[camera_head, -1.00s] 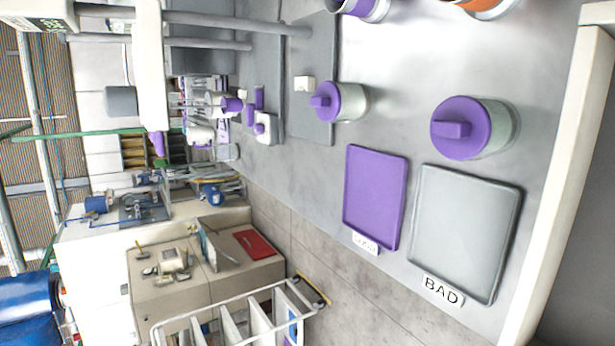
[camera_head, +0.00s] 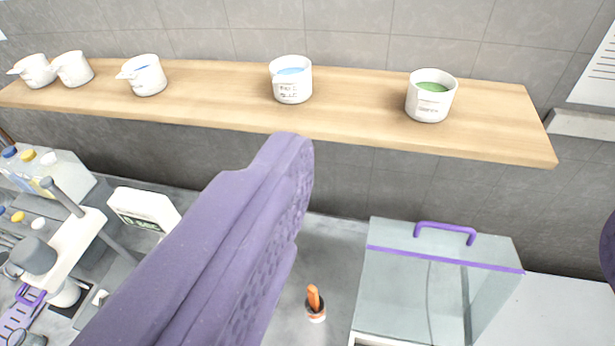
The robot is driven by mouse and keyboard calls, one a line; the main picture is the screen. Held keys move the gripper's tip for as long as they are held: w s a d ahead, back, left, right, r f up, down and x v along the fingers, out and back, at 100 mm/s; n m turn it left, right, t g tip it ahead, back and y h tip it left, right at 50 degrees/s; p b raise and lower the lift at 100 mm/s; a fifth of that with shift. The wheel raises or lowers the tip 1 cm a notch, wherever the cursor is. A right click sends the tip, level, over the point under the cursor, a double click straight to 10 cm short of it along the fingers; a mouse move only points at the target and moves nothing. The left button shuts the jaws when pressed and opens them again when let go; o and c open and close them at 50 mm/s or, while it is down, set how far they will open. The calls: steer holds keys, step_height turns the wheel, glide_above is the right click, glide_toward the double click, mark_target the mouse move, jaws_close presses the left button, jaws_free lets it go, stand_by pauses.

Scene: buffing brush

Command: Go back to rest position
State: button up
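My gripper (camera_head: 452,195) is in the camera view. One purple finger with a textured inner face fills the lower middle. A sliver of purple at the right edge looks like the other finger. The gap between them is wide and nothing is held in it. The near finger covers part of the bench behind it. A small cup with an orange-handled item (camera_head: 314,298) stands on the grey bench; I cannot tell whether that item is a brush.
A wooden wall shelf (camera_head: 350,138) carries several white pots, including one with green contents (camera_head: 431,98) and one with blue (camera_head: 291,82). A clear box with a purple handle (camera_head: 440,280) stands at lower right. A white stand (camera_head: 70,245) and bottles (camera_head: 35,165) are at left.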

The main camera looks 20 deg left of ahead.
steer(key=shift+f, duration=0.1)
step_height(320, 180, down, 14)
steer(key=b, duration=1.4)
steer(key=shift+f+b, duration=0.2)
steer(key=shift+b, duration=0.1)
